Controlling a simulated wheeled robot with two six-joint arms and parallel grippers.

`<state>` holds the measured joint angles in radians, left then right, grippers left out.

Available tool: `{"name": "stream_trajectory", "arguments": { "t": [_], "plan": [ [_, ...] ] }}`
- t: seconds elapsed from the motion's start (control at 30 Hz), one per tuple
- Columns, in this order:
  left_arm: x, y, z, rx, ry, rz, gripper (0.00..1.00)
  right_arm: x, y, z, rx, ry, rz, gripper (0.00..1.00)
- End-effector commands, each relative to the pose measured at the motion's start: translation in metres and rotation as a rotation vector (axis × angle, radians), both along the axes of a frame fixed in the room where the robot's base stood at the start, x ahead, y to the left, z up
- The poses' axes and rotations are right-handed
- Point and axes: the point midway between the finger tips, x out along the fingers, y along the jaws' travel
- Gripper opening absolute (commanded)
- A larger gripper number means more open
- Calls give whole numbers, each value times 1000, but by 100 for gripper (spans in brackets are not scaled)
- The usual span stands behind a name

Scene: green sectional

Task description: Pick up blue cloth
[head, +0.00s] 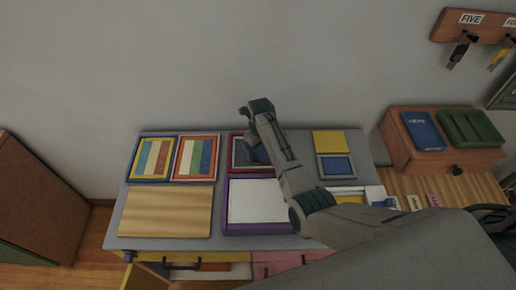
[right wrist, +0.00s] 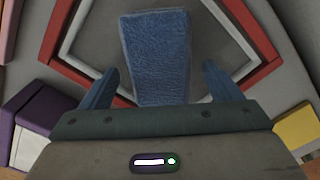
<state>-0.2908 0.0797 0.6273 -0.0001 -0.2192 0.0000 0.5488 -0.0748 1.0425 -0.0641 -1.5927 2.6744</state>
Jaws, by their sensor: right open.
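The blue cloth (right wrist: 158,52) is a folded, textured strip lying inside a tray with a red outer rim and a white inner border (right wrist: 262,62). In the right wrist view it lies between the two fingers of my right gripper (right wrist: 160,68). The fingers are open, one on each side, with gaps to the cloth. The cloth's near end is hidden behind the gripper body. My left gripper is not in view.
A purple-edged white tray (head: 257,201) sits in front of the red-rimmed tray. A wooden board (head: 168,212) and two striped panels (head: 195,158) are to the left. A blue framed panel (head: 336,167) and a yellow square (head: 328,143) are to the right.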

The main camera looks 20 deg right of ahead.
Motion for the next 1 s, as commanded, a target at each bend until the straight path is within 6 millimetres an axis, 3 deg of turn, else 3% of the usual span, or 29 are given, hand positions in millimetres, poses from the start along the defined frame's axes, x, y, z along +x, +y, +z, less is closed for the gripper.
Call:
{"name": "stream_trajectory", "arguments": {
  "t": [0.17,0.4,0.5,0.77,1.0],
  "plan": [
    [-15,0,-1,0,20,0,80,0,0,-1,0,-1,0,85],
    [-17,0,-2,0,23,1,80,0,0,0,0,0,0,39],
    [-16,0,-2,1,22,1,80,0,0,0,0,-1,0,33],
    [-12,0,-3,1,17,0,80,1,0,7,0,-2,0,33],
    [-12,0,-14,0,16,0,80,1,0,49,1,-6,1,33]
  ]
}}
